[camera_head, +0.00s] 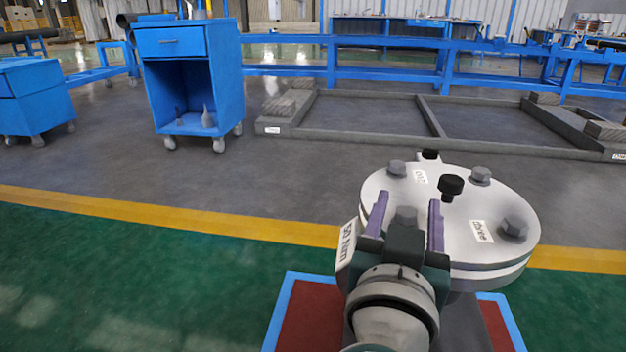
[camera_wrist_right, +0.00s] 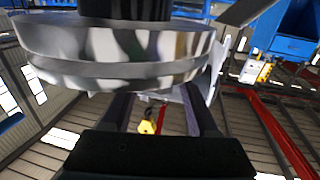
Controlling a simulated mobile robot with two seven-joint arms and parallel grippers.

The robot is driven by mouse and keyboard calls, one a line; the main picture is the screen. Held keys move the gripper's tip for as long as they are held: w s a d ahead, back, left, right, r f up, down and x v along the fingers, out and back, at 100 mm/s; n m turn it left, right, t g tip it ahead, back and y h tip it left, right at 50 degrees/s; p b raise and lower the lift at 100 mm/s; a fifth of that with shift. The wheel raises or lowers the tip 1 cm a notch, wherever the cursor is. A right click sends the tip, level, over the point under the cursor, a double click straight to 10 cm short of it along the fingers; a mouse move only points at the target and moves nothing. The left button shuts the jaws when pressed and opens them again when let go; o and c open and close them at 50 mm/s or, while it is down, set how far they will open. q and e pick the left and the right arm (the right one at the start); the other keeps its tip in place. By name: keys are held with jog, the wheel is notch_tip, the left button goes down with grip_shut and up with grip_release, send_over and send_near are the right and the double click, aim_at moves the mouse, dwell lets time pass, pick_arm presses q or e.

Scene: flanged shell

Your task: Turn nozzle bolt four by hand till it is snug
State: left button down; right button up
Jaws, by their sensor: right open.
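A round grey flange (camera_head: 455,225) with hex-head bolts stands at the lower right of the head view. A label (camera_head: 482,231) reading "three" lies beside the right bolt (camera_head: 514,228). Two more bolts sit at its far left (camera_head: 397,168) and far right (camera_head: 480,175). The near-left bolt (camera_head: 405,216) has no readable number; I take it as bolt four. My right gripper (camera_head: 408,200) is open, its two purple-grey fingers on either side of that bolt; contact cannot be told. The wrist view shows the fingers (camera_wrist_right: 158,105) and the flange rim (camera_wrist_right: 120,60). My left gripper is not in view.
A black knob (camera_head: 451,186) stands up from the flange, with another (camera_head: 430,154) at its far edge. A "50 N·m" plate (camera_head: 347,246) is left of my gripper. A red mat with blue border (camera_head: 283,310) lies below. A blue cabinet (camera_head: 190,80) stands farther back.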

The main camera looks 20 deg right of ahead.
grip_shut()
dwell(0.5)
